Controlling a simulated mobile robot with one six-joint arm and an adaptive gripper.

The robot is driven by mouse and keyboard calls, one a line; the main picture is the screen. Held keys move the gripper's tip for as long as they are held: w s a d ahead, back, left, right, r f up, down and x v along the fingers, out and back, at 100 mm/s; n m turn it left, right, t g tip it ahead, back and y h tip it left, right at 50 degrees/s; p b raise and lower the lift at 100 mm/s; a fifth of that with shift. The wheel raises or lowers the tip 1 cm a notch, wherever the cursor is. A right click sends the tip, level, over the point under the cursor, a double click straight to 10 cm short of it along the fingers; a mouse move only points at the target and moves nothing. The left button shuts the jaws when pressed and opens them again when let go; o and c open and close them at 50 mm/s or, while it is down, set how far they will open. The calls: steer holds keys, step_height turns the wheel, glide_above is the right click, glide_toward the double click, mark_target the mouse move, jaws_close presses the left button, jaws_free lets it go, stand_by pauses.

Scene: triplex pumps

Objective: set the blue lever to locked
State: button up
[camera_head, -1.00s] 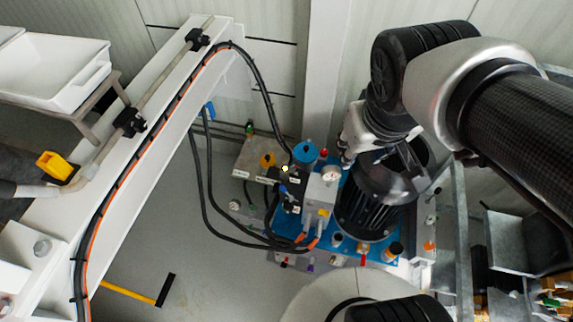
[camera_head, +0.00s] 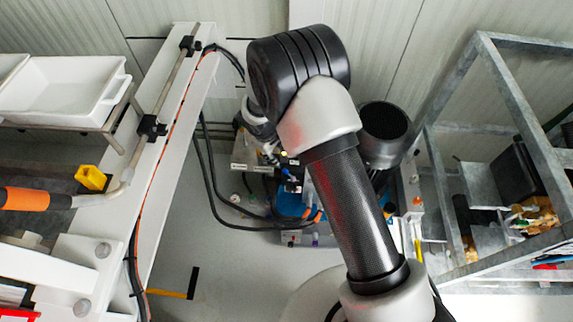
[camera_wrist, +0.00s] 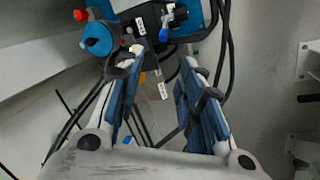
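Small bright blue parts, probably the blue lever (camera_wrist: 163,35), sit on a dark valve block at the top middle of the wrist view. Blue also shows in the head view (camera_head: 286,172), just below my gripper. Its exact position and any lock marking are too small to read. My gripper (camera_wrist: 160,72) is open and empty, its two blue-padded fingers spread wide below the valve block. In the head view my gripper (camera_head: 271,153) is partly hidden by my wrist, close over the pump unit.
A round blue cap (camera_wrist: 98,38) and a red knob (camera_wrist: 80,15) are left of the valve block. Black hoses (camera_head: 208,185) loop beside the pump. A white beam (camera_head: 165,150) stands left, a metal frame (camera_head: 510,90) right. Grey floor is open lower left.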

mark_target(285, 170)
steer(key=b+x, duration=0.1)
steer(key=x, duration=0.5)
steer(key=b+x, duration=0.2)
steer(key=x, duration=0.4)
steer(key=b+x, duration=0.2)
steer(key=x, duration=0.4)
steer(key=shift+s+f, duration=0.2)
steer(key=shift+f, duration=0.05)
steer(key=shift+c, duration=0.4)
jaws_close()
